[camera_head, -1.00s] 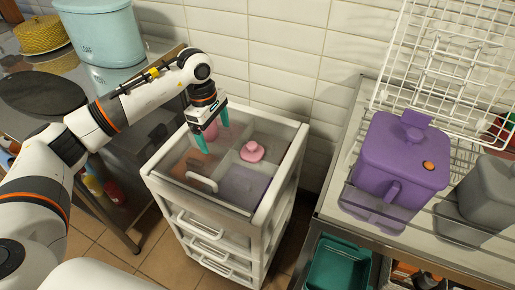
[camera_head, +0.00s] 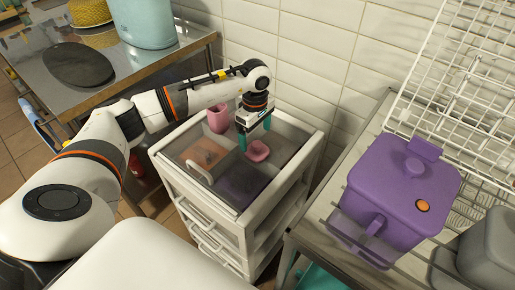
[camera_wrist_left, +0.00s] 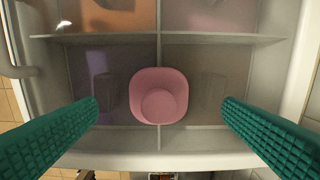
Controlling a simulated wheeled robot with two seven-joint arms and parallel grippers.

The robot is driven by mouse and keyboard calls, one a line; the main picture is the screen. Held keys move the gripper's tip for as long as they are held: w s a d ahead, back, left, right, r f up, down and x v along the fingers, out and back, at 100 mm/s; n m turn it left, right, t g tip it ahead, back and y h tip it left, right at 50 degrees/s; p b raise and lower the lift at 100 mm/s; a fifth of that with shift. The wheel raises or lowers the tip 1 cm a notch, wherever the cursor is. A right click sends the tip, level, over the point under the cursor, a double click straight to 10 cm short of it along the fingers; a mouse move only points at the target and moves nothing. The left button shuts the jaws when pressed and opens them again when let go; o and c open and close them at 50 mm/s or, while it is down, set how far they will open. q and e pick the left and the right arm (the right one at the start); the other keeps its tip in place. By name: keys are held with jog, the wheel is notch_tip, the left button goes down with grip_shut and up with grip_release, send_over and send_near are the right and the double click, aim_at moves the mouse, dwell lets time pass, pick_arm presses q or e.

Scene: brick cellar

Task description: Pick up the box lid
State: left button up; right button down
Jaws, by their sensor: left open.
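A small pink rounded-square piece with a round knob (camera_head: 258,151), which I take as the box lid, lies at the top of a white drawer cart. In the left wrist view the pink piece (camera_wrist_left: 158,82) sits in the centre, over a divider line between compartments. I cannot tell whether it is loose or fixed to a clear cover. My left gripper (camera_head: 254,133) is open and empty, pointing down close above it. In the wrist view its teal fingers (camera_wrist_left: 161,106) stand apart on either side, with gaps. My right gripper is out of view.
The white cart (camera_head: 286,172) has a divided top with a pink cup (camera_head: 219,118) and a pale arched handle (camera_head: 199,172). A purple box (camera_head: 397,195) stands on a counter at right, beside a white wire rack (camera_head: 470,70). A tiled wall (camera_head: 300,50) stands behind.

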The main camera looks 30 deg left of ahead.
aim_at(257, 144)
pick_arm(q)
jog(key=shift+s+d+f+p, duration=0.1)
jog(key=shift+d+f+p, duration=0.1)
jog(key=shift+f, duration=1.15)
jog(key=shift+d+f+p, duration=0.1)
jog(key=shift+d+f, duration=0.05)
jog(key=shift+f, duration=1.2)
jog(key=c, duration=1.1)
